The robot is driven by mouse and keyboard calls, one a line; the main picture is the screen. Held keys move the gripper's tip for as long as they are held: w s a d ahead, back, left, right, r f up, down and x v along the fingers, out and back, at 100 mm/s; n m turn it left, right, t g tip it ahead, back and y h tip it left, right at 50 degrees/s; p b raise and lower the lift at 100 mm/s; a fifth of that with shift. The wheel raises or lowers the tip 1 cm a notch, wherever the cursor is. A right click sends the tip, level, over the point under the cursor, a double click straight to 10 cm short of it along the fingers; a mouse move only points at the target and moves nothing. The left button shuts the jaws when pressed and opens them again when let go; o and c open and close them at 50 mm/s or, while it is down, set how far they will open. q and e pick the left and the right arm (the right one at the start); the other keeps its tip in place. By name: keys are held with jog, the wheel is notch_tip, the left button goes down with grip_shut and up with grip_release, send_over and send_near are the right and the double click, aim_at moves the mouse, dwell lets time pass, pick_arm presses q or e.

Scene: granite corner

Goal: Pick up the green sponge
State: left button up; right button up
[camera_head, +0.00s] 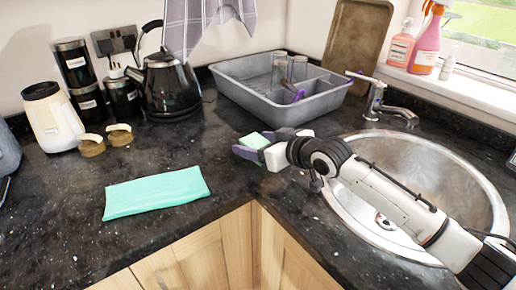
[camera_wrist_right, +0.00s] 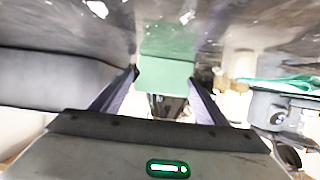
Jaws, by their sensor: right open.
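The green sponge (camera_head: 254,140) lies on the dark countertop in front of the grey dish tub. In the head view my right gripper (camera_head: 250,149) is at the sponge and covers part of it. In the right wrist view the sponge (camera_wrist_right: 167,72) shows as a pale green block between the tips of the two fingers of my right gripper (camera_wrist_right: 163,80). The fingers are apart, one on each side of it. I cannot tell whether either finger touches it. My left gripper is not in view.
The grey dish tub (camera_head: 270,98) holds glasses behind the gripper. The steel sink (camera_head: 460,185) lies under my right arm. A turquoise cloth (camera_head: 156,192) lies at the left, and a black kettle (camera_head: 170,88) stands behind. The counter between cloth and sponge is clear.

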jog(key=shift+w, duration=0.1)
jog(key=c, duration=1.1)
jog(key=shift+c, duration=0.2)
